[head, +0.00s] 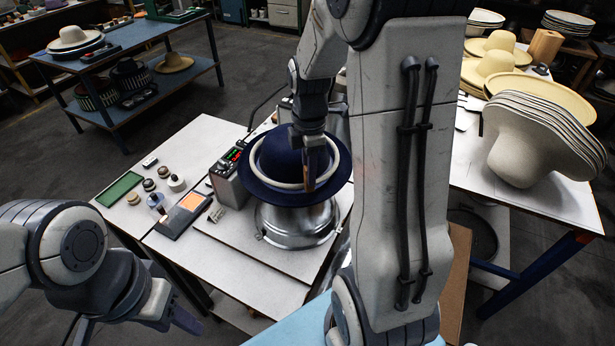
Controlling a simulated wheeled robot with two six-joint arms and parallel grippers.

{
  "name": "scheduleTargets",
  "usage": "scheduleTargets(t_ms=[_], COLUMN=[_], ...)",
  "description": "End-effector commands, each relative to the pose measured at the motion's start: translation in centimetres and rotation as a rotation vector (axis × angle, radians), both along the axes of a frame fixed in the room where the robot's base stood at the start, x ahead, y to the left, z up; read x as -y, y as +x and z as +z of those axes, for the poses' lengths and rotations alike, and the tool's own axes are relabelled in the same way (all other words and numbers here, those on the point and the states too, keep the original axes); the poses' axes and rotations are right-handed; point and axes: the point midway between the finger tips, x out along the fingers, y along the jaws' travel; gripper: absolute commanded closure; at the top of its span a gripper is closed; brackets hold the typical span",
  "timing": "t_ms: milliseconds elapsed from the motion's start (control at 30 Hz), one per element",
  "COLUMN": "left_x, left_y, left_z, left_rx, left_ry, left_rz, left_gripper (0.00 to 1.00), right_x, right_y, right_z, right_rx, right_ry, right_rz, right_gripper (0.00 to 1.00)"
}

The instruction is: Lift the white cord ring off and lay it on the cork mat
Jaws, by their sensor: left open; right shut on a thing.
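The white cord ring (274,182) loops around the crown of a navy felt hat (262,194), close above its brim. The hat sits on a round metal press base (290,228). My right gripper (313,180) reaches down from above and is shut on the front right part of the ring. I cannot tell whether the ring touches the brim. A brown flat panel (456,285), possibly the cork mat, shows at the lower right, partly hidden by my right arm. My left gripper (140,322) is open and empty at the lower left, away from the hat.
A control box (228,180) with lit displays stands left of the hat. A green tray (120,188), small round pieces and an orange-topped device (190,203) lie farther left. Stacked pale hats (530,140) fill the right table. A blue shelf table (125,38) stands behind.

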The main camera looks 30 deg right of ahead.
Motion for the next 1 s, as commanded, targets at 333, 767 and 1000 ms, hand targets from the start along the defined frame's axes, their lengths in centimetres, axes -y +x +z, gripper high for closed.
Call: scheduleTargets(t_ms=[333,767,1000], left_x=[0.0,0.0,0.0], left_y=[0.0,0.0,0.0], left_z=[-0.9,1.3,2.6], left_rx=[0.0,0.0,0.0], left_ry=[0.0,0.0,0.0], left_rz=[-0.001,0.0,0.0], left_gripper=[0.5,0.5,0.5], right_x=[0.0,0.0,0.0], right_y=[0.1,0.0,0.0], right_z=[6.4,9.7,11.2], right_rx=[0.004,0.001,0.0], right_ry=[-0.001,0.0,0.0], right_rz=[0.0,0.0,0.0], right_gripper=[1.0,1.0,1.0])
